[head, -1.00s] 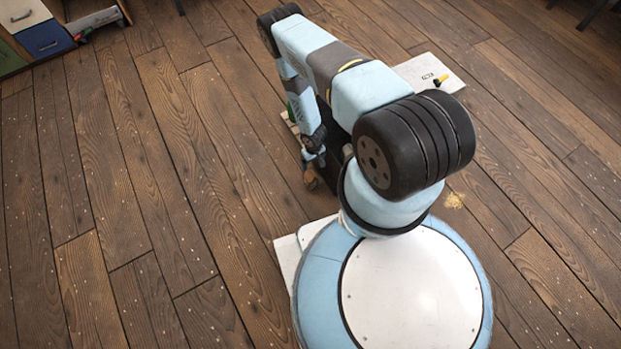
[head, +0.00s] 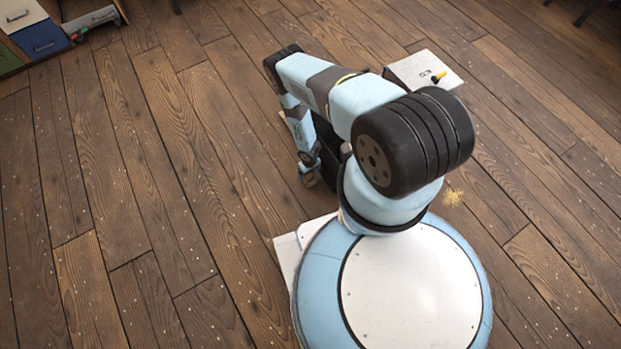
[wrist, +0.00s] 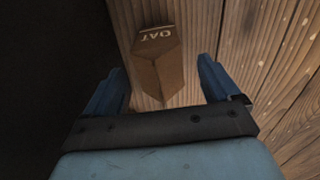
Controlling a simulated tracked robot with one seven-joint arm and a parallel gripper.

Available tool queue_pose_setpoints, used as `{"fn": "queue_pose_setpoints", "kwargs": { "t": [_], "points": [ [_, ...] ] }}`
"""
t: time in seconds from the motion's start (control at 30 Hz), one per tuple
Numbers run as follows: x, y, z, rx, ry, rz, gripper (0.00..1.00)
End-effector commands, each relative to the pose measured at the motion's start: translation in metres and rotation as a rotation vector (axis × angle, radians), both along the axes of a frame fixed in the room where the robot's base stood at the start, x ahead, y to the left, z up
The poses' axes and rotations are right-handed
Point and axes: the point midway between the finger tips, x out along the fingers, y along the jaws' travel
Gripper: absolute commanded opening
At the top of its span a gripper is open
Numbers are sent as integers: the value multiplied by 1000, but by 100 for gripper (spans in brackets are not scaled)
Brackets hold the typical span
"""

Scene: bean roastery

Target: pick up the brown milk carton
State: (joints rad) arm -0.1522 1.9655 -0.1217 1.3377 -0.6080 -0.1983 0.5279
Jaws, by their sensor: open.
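The brown carton (wrist: 160,70) shows in the wrist view, marked "OAT" on its top part. It lies between the two blue fingers of my gripper (wrist: 161,72), with gaps on both sides. My gripper is open and holds nothing. In the head view my gripper (head: 309,181) is low over the floor, just left of a dark bin (head: 325,165), and mostly covers the carton there.
The dark bin's side fills the left of the wrist view, close to the left finger. A pale box (head: 425,66) with a yellow-and-black tool (head: 438,76) on it stands behind my arm. Drawers (head: 40,38) stand far left. The plank floor (head: 150,180) is clear at left.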

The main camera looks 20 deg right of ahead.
Motion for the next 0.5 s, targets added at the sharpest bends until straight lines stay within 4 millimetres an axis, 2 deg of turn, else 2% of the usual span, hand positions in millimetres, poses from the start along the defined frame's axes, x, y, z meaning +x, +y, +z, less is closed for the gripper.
{"fn": "queue_pose_setpoints", "kwargs": {
  "t": [0.13,0.43,0.5],
  "points": [
    [0,-1,-12,0,0,-1,89],
    [1,-1,-15,-1,0,-2,89],
    [1,-1,-15,-1,0,-2,83]
  ]
}}
